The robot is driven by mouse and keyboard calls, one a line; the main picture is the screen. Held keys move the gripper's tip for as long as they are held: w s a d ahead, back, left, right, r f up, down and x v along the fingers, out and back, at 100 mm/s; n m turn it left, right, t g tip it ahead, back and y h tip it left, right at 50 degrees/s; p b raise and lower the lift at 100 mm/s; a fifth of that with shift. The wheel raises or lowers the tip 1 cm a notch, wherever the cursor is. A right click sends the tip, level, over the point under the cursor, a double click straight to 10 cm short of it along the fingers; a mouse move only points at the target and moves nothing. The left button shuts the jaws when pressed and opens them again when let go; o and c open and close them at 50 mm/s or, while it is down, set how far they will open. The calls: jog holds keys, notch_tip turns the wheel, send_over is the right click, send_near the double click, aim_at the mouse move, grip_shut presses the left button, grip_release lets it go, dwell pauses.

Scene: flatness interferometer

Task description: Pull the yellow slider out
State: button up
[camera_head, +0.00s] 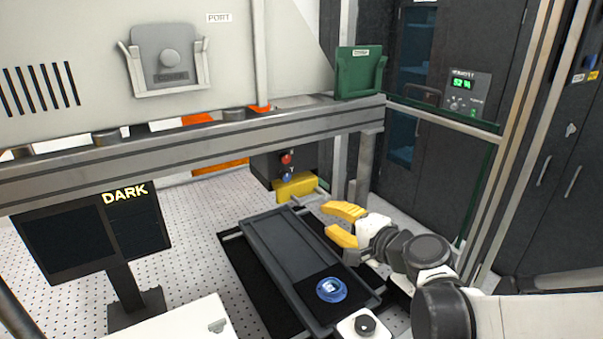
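The yellow slider (295,186) is a small yellow block at the lower front of a dark box (283,163) under the grey beam. A short pale rod shows beside its right end. My gripper (328,219) has yellow fingers and is to the right of and nearer than the slider, above the right edge of a dark tray. Its fingers are apart with nothing between them, pointing left. It looks clear of the slider, though the exact distance in depth cannot be told.
The long dark tray (272,243) holds a blue round part (331,289) at its near end. A grey beam (190,158) crosses above the perforated table (195,245). A monitor reading DARK (92,232) stands left. A white box with a black knob (364,324) is in front.

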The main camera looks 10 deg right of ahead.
aim_at(314, 200)
jog(key=shift+m+t, duration=0.4)
jog(key=shift+m, duration=0.3)
jog(key=x, duration=0.3)
jog(key=d+b+x, duration=0.1)
jog(key=x, duration=0.3)
jog(key=d+b+x, duration=0.1)
jog(key=x, duration=0.2)
jog(key=shift+w+a+r, duration=0.15)
jog(key=shift+w+r, duration=0.15)
jog(key=shift+w, duration=0.5)
jog(key=shift+c, duration=0.5)
grip_shut()
